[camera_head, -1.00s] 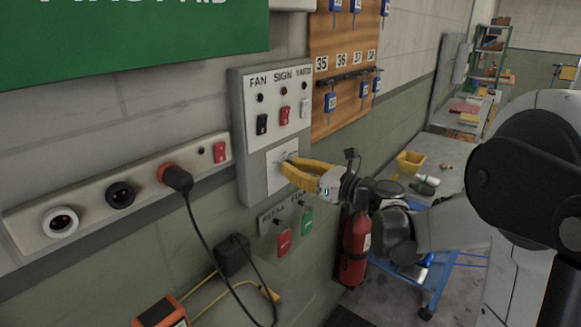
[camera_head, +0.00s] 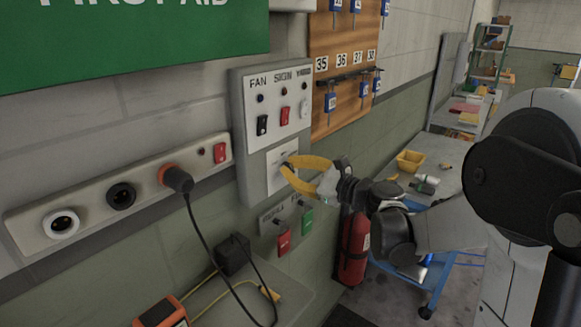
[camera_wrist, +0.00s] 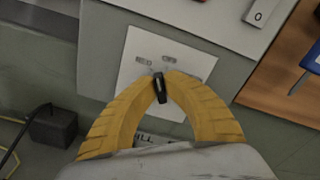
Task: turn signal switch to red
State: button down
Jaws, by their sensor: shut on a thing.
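The signal switch is a small black knob (camera_wrist: 159,88) on a white plate (camera_wrist: 190,62), which also shows in the head view (camera_head: 273,178) under the FAN, SIGN and YARD rockers. Two small labels sit above the knob, too blurred to read. My gripper (camera_wrist: 161,80) has yellow fingers whose tips are shut on the knob, one on each side. The knob looks slightly tilted in the wrist view. In the head view my gripper (camera_head: 286,166) reaches the plate from the right, and its fingertips largely hide the knob.
The grey panel (camera_head: 242,120) carries several rocker switches. A fire extinguisher (camera_head: 354,250) stands below right.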

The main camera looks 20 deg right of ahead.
jog(key=shift+a+n, duration=0.1)
jog(key=shift+n, duration=1.8)
jog(key=c, duration=1.5)
grip_release()
jog(key=shift+w+a+f, duration=0.1)
jog(key=v, duration=1.2)
